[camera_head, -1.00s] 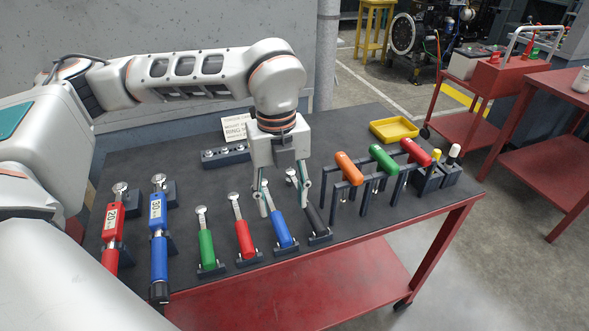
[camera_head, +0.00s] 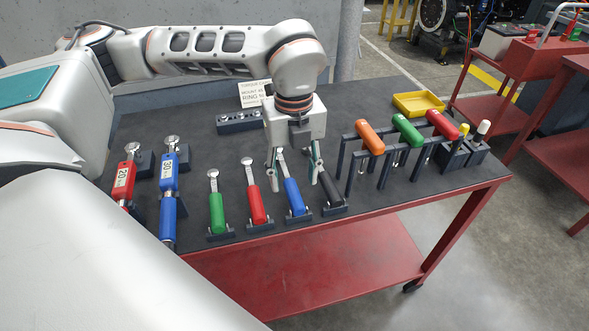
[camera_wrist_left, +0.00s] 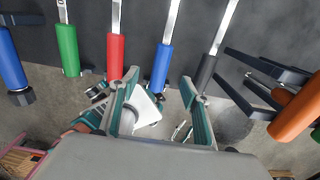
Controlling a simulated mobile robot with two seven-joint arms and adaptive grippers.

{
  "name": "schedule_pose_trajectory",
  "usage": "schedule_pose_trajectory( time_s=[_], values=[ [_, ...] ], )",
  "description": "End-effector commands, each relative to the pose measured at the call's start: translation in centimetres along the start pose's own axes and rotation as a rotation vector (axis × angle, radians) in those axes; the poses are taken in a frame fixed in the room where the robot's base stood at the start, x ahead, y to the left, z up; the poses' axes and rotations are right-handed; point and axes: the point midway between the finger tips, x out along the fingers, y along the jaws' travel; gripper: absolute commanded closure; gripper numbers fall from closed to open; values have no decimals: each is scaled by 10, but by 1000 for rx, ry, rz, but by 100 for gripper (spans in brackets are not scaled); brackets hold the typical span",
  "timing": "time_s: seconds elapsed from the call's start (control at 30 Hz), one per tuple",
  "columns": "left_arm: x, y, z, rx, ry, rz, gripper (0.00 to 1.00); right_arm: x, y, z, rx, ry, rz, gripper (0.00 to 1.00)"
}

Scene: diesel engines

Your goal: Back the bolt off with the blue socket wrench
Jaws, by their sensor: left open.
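The blue socket wrench (camera_head: 294,197) lies in a dark holder near the front edge of the table, its metal head pointing to the back. My left gripper (camera_head: 295,183) points down over it, open, with one finger to each side of the wrench. In the left wrist view, the blue handle (camera_wrist_left: 162,68) shows beyond and between the open fingers (camera_wrist_left: 160,105). I cannot tell whether a finger touches it. The bolt cannot be made out. My right gripper is not in view.
A red wrench (camera_head: 257,205) and a green one (camera_head: 217,213) lie left of it, a black-handled one (camera_head: 331,190) close on the right. Larger red and blue wrenches (camera_head: 167,215) lie further left. Orange, green and red handles sit on racks (camera_head: 345,165) at right. A yellow tray (camera_head: 418,104) stands behind.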

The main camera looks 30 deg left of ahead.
Motion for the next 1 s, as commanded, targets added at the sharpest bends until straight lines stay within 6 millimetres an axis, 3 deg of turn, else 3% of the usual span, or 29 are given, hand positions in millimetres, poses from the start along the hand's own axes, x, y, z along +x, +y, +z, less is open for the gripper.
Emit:
schedule_pose_trajectory(
  time_s=[0.3,0.5,1.0],
  values=[
    [33,0,0,-1,2,3,53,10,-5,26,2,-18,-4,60],
    [48,0,0,-1,2,3,53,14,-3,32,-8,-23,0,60],
    [51,0,0,-1,0,0,53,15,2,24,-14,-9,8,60]
  ],
)
